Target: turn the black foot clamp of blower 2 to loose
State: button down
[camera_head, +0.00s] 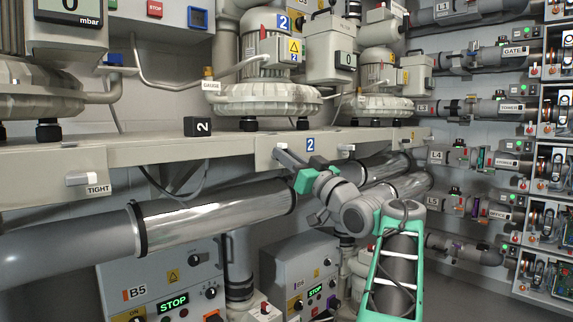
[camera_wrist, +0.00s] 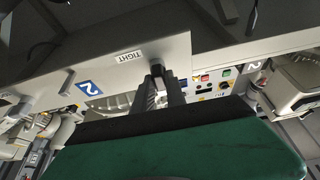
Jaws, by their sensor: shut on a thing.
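The black foot clamp (camera_wrist: 157,69) of blower 2 is a small dark lever on the front of the beige beam, beside a TIGHT label (camera_wrist: 129,56) in the wrist view. My gripper (camera_wrist: 158,82) is shut on it, one finger on each side. In the head view my gripper (camera_head: 281,152) reaches up to the beam just left of the blue 2 plate (camera_head: 310,145), and hides the clamp there. The blue 2 plate also shows in the wrist view (camera_wrist: 89,88). Blower 2 (camera_head: 265,75) stands on the beam above.
A pale lever (camera_head: 347,148) sits on the beam right of the plate. Another pale lever (camera_head: 82,179) with a TIGHT label is at the left. A shiny pipe (camera_head: 215,212) runs below the beam, close to my arm. Control boxes (camera_head: 165,285) stand beneath.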

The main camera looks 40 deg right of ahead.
jog(key=shift+n, duration=0.4)
jog(key=c, duration=1.4)
grip_release()
jog(key=v, duration=0.7)
jog(key=shift+s+f, duration=0.2)
jog(key=shift+s, duration=0.15)
